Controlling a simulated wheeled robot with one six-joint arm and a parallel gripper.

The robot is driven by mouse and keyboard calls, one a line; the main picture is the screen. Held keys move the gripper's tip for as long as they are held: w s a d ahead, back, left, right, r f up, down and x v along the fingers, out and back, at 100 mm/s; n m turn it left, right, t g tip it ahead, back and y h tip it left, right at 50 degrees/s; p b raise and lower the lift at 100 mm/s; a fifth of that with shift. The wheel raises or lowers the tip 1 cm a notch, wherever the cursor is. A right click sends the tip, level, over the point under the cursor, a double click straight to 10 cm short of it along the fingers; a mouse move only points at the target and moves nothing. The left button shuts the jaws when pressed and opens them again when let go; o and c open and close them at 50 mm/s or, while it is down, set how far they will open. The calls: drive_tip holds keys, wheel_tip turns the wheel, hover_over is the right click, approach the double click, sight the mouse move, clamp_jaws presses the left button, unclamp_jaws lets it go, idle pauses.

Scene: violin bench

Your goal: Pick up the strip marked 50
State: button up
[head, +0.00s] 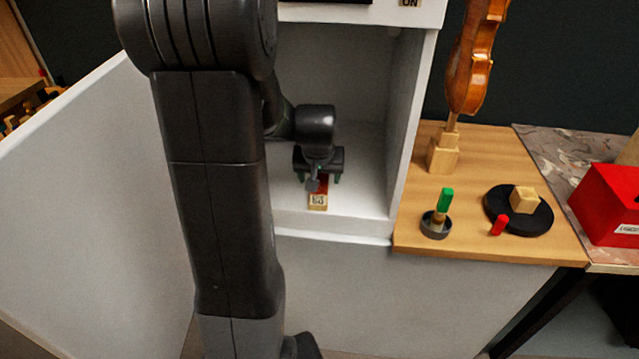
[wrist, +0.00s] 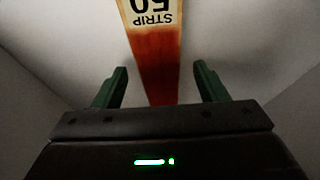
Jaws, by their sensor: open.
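The strip marked 50 (head: 318,198) lies on the white floor of the cabinet, near its front edge. It is orange-brown with a pale label end that faces the front. In the wrist view the strip (wrist: 155,62) shows the upside-down words "STRIP 50" and runs down between my green fingers. My gripper (head: 318,180) is inside the cabinet, above the strip's far part. In the wrist view my gripper (wrist: 160,84) is open, with one finger on each side of the strip and a gap on both sides. The strip's far end is hidden by the gripper body.
The white cabinet's right wall (head: 408,125) stands close to my gripper's right. A wooden bench (head: 420,205) to the right holds a violin (head: 470,75) on a wooden block, a green-handled tool in a grey cup (head: 436,227), and a black disc (head: 535,222). A red box (head: 610,205) stands farther right.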

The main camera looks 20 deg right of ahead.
drive_tip(key=shift+w+d+f, duration=0.1)
drive_tip(key=shift+w+f, duration=0.05)
drive_tip(key=shift+f, duration=0.2)
drive_tip(key=shift+c, duration=0.3)
drive_tip(key=c, duration=1)
drive_tip(key=shift+r, duration=0.15)
drive_tip(key=shift+c, duration=0.2)
